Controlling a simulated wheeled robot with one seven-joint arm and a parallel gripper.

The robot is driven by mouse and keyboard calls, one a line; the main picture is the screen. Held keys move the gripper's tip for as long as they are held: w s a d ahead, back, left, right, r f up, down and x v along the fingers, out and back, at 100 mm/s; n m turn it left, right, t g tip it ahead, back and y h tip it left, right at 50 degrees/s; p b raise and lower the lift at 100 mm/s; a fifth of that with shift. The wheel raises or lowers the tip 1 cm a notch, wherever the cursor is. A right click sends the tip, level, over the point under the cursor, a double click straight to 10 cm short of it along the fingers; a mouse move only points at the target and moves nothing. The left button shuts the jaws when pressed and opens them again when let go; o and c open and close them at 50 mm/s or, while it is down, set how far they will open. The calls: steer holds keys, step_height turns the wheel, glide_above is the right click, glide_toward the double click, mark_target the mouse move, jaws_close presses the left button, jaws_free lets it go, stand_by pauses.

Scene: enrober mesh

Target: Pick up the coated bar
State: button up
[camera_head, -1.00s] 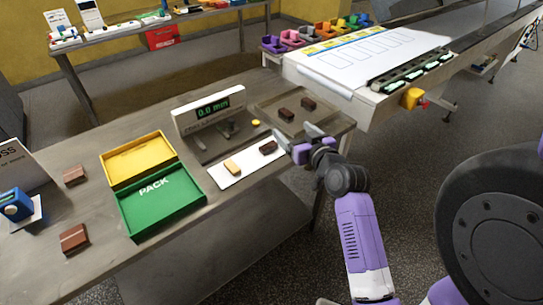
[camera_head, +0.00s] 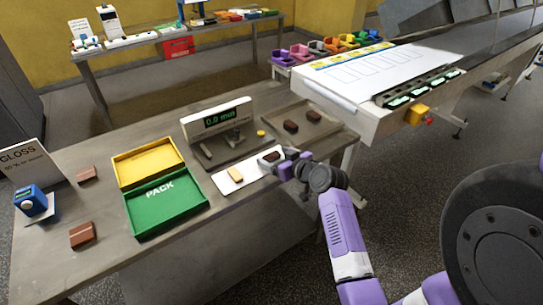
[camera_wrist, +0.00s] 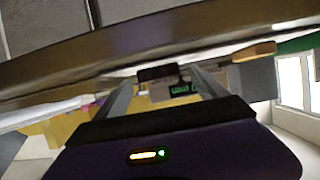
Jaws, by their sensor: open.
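A dark coated bar (camera_head: 271,156) sits at the right end of a white mat (camera_head: 228,187), with a tan bar (camera_head: 236,174) to its left. My gripper (camera_head: 273,159) is open at the dark bar, low over the mat's right end. In the wrist view the dark bar (camera_wrist: 157,73) shows between the tips of my two spread fingers (camera_wrist: 162,84). The picture there is turned over, with the table edge at the top. The tan bar also shows there (camera_wrist: 254,52), outside the fingers. I cannot tell whether the fingers touch the dark bar.
A gauge with a green display (camera_head: 217,117) stands behind the mat. A tray (camera_head: 327,128) with two dark bars is at the back right. Brown bars (camera_head: 82,235) lie farther left.

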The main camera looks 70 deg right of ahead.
steer(key=shift+w+d+f, duration=0.2)
steer(key=shift+w+d, duration=0.05)
steer(key=shift+w, duration=0.1)
steer(key=c, duration=1.1)
steer(key=shift+r, duration=0.1)
